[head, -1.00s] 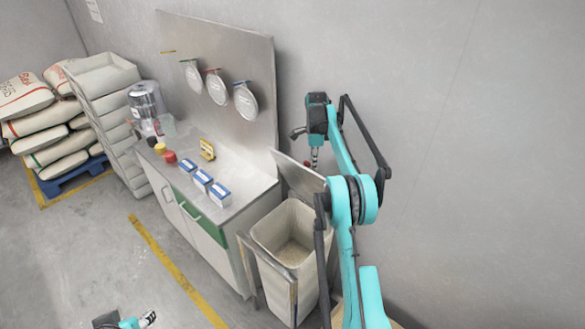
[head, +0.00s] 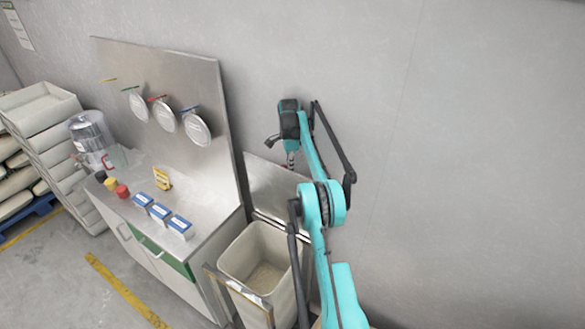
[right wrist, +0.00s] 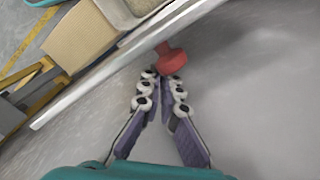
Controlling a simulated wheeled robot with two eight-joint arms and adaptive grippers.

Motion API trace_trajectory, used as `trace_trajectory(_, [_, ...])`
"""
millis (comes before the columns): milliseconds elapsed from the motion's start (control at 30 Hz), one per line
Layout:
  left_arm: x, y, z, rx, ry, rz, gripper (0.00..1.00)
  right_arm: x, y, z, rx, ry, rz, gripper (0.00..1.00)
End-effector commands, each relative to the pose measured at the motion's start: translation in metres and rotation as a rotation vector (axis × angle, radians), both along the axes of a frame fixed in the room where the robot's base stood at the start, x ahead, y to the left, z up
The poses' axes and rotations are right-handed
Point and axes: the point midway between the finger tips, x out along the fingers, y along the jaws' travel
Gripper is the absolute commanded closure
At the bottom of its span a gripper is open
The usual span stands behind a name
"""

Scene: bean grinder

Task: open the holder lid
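The holder lid (head: 278,190) is a flat metal panel. It stands raised at the back of the open holder bin (head: 240,262), near the wall. In the right wrist view the lid shows as a pale slanting edge (right wrist: 90,92) with a red knob (right wrist: 172,60) on its outer side. My right gripper (head: 291,160) is at the lid's upper edge, on the wall side. In the right wrist view its fingers (right wrist: 162,82) are slightly apart, with a gap between them, and the knob is right at their tips. I cannot tell whether they touch it. My left gripper is out of view.
A metal counter (head: 130,185) left of the bin holds blue-white boxes (head: 160,213), a yellow item (head: 163,179), coloured knobs (head: 111,185) and a grinder (head: 90,132). Stacked crates (head: 50,130) stand further left. A bare wall (head: 470,150) is behind my right arm.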

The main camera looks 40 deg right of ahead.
Motion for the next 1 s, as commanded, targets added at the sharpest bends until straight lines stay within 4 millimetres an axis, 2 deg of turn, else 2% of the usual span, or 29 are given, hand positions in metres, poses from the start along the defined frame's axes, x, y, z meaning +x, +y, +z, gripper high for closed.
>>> trace_trajectory(33, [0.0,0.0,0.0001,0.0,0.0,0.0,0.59,0.012,0.0131,0.0002,0.008,-0.026,0.015,1.0])
trace_trajectory(100, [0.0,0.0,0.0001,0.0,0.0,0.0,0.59,0.012,0.0131,0.0003,0.008,-0.026,0.015,1.0])
trace_trajectory(267, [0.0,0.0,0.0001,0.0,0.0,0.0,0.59,0.0119,0.0126,0.0001,0.007,-0.026,0.014,0.58])
trace_trajectory(300, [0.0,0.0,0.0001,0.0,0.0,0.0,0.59,0.0119,0.0126,0.0,0.007,-0.026,0.014,0.53])
trace_trajectory(1000, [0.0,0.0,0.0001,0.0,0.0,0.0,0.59,0.0106,0.0111,0.0003,0.007,-0.025,0.012,0.53])
